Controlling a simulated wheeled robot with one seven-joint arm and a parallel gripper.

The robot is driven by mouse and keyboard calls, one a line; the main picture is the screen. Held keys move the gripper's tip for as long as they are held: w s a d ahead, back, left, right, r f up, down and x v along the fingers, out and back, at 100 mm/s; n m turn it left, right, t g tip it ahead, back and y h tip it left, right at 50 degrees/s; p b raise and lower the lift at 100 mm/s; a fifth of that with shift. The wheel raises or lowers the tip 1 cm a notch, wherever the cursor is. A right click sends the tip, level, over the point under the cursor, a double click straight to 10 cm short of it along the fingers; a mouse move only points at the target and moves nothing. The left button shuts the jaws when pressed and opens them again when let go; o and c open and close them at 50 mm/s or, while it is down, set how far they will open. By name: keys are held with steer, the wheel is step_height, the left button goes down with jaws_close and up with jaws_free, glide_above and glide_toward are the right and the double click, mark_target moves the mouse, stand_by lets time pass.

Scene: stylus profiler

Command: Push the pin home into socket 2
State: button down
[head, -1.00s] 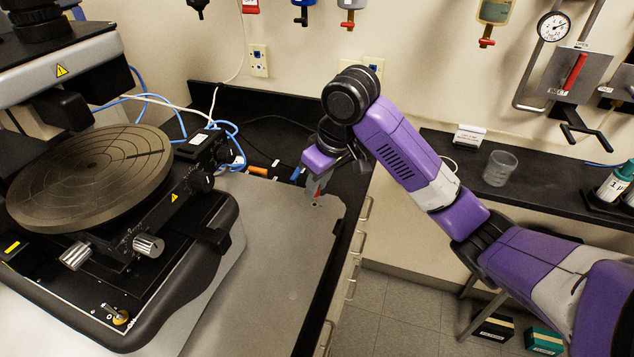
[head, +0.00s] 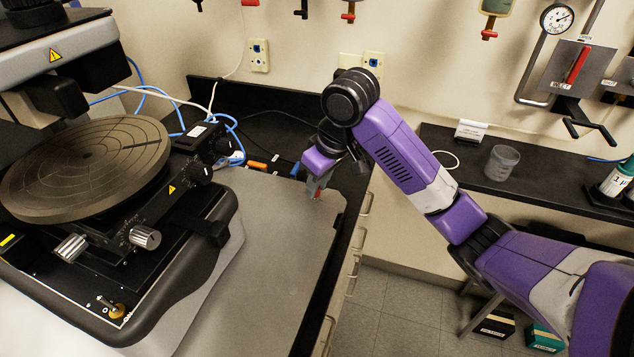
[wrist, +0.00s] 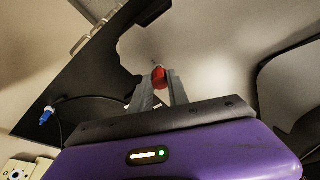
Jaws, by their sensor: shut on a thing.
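My gripper (head: 317,192) points down over the far right part of the grey plate. Its grey fingers are shut on a small red-headed piece, taken to be the pin (wrist: 158,77), which also shows as a red spot in the head view (head: 317,196). In the wrist view, the gripper (wrist: 158,88) holds it between the fingertips, with a thin dark tip beyond the red part. I cannot tell whether the tip touches or enters anything. Socket 2 cannot be made out; the fingers cover the spot beneath them in the head view.
The profiler's round stage (head: 85,165) and knobs stand left of the grey plate (head: 265,255). The bench's right edge and drawer handles (head: 353,265) are close by. The plate's front is clear.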

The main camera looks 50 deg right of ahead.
steer(key=shift+f, duration=0.3)
steer(key=shift+f+b, duration=0.3)
steer(key=shift+f, duration=0.2)
steer(key=c, duration=1.2)
jaws_free()
steer(key=shift+r, duration=0.1)
steer(key=shift+c, duration=0.3)
step_height(320, 180, up, 7)
steer(key=p, duration=0.6)
